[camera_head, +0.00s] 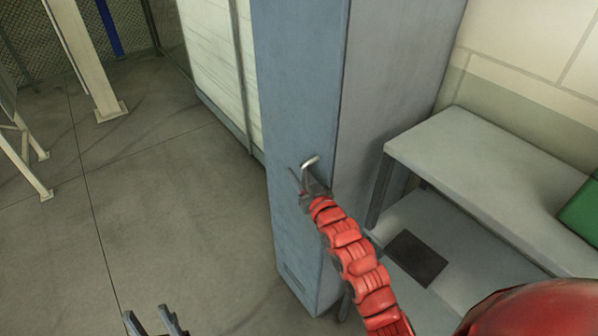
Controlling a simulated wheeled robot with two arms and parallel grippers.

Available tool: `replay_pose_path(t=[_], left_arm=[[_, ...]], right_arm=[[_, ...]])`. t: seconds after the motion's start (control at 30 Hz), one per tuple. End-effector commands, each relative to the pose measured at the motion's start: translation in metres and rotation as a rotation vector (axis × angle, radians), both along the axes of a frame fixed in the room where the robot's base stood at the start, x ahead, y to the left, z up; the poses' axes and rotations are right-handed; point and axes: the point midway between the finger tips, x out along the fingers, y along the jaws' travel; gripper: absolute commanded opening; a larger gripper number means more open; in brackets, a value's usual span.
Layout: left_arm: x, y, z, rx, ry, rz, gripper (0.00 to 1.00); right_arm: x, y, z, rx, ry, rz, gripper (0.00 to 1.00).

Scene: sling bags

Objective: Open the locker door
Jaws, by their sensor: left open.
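The locker (296,75) is a tall blue-grey cabinet in the middle of the head view. Its narrow front door faces left and looks shut. A small silver handle (310,161) shows on the door's right side. My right gripper (308,181), at the end of a red segmented arm, is right at the handle. Its fingers are small and partly hidden, so I cannot tell whether they grip it. My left gripper (150,321) is at the bottom edge, left of centre, with its two dark fingers apart and nothing between them, away from the locker.
A grey bench (490,165) stands right of the locker against the wall, with a green item (582,215) on it. A white slatted panel (215,65) is behind the locker. Beige posts (88,60) stand at far left. The floor (170,210) left of the locker is clear.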

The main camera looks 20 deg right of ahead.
Motion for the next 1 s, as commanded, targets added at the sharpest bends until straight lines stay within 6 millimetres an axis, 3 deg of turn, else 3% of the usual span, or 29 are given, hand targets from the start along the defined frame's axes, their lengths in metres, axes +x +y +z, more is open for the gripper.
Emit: replay_pose_path(t=[0.23,0.43,1.0], left_arm=[[0.0,0.0,0.0,0.0,0.0,0.0,0.5],[0.0,0.0,0.0,0.0,0.0,0.0,0.5],[0.0,0.0,0.0001,0.0,0.0,0.0,0.5]], right_arm=[[0.0007,0.0,-0.0003,0.0,0.0,0.0,0.32],[0.0006,-0.0002,-0.0003,0.0,0.0,0.0,0.0],[0.0006,-0.0004,-0.0003,0.0,0.0,-0.001,0.0]])
